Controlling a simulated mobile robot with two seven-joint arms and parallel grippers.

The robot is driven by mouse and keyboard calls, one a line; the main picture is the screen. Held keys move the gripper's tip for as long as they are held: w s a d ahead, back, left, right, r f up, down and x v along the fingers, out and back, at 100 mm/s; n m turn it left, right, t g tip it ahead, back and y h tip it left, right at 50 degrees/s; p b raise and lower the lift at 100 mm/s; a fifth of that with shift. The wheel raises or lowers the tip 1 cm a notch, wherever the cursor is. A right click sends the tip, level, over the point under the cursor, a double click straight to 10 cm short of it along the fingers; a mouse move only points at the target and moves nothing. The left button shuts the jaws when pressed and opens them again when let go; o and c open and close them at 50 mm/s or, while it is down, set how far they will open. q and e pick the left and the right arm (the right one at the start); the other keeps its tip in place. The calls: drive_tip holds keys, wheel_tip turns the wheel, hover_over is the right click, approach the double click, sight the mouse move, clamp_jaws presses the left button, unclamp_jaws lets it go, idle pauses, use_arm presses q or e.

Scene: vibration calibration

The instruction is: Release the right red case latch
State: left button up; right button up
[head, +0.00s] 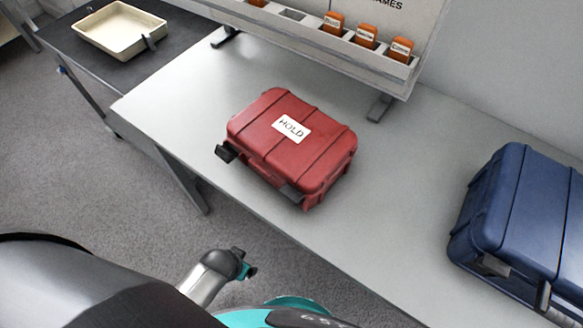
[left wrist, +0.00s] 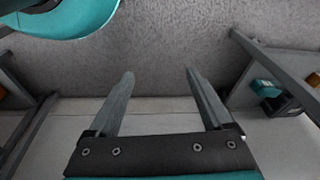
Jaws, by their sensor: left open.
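The red case (head: 313,140) lies closed on the light table, with a white "HOLD" label (head: 291,128) on its lid. Its left latch (head: 226,153) is dark and stands out from the front side. Its right latch (head: 291,193) is a dark tab at the right part of the front edge and looks closer to the case; its exact position is hard to tell. In the left wrist view my left gripper (left wrist: 159,75) is open and empty, with floor behind its fingers; the case is not in that view. My right gripper does not show.
A blue case (head: 522,220) stands at the right of the table (head: 200,95). A rack (head: 330,40) with orange labelled items is behind the red case. A cream tray (head: 120,28) is on a dark side table at back left. Table around the red case is clear.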

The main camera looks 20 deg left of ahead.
use_arm(q)
wheel_tip(320, 180, up, 14)
drive_tip(key=w+d+p, duration=0.2)
drive_tip(key=w+p, duration=0.1)
drive_tip(key=p, duration=0.2)
wheel_tip(320, 180, up, 32)
drive_tip(key=m+g+p, duration=0.3)
drive_tip(key=p, duration=0.7)
hover_over(289, 196)
wheel_tip(289, 196, down, 15)
drive_tip(key=b, duration=0.3)
drive_tip(key=shift+f, duration=0.2)
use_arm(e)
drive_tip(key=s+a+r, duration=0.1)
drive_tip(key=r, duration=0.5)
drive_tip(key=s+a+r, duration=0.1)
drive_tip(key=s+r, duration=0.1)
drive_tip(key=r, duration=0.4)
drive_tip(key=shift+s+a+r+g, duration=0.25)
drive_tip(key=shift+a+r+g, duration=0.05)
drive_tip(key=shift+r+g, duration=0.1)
